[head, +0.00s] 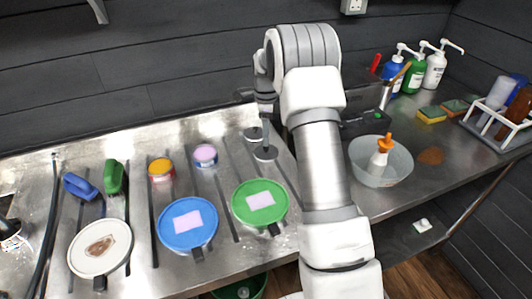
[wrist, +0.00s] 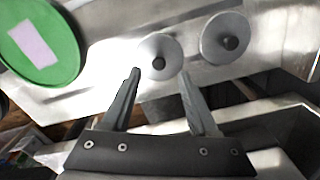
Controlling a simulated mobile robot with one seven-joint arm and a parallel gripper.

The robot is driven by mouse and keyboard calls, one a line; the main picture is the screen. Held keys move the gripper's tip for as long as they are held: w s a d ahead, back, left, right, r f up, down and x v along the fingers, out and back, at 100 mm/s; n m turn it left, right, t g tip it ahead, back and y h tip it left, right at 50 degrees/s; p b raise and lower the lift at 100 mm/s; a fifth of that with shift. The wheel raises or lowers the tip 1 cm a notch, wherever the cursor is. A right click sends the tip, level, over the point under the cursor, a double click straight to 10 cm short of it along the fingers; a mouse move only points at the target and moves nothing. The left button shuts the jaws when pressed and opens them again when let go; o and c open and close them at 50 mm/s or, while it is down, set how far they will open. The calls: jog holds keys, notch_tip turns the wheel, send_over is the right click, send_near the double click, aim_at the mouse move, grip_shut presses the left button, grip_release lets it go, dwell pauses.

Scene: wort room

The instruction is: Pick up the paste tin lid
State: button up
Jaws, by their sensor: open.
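Two small round grey metal lids with dark knobs lie flat on the steel counter. In the head view the nearer lid (head: 265,154) is just beyond the green round board, and the farther lid (head: 252,134) is behind it. I cannot tell from looks which is the paste tin lid. My gripper (head: 266,140) is over the nearer lid. In the wrist view my gripper (wrist: 160,73) is open and empty; the nearer lid (wrist: 150,44) shows at the gap between its fingertips, its knob in line with the gap. The farther lid (wrist: 226,25) is to the right.
A yellow-topped tin (head: 161,168) and a lilac-topped tin (head: 205,154) stand left of the lids. Round green (head: 244,209), blue (head: 176,231) and white (head: 90,262) boards lie in front. A basin (head: 365,170) with a spray bottle stands right of my arm.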

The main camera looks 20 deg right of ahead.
aim_at(266, 150)
notch_tip(266, 150, down, 5)
jog(key=shift+r, duration=0.2)
grip_shut()
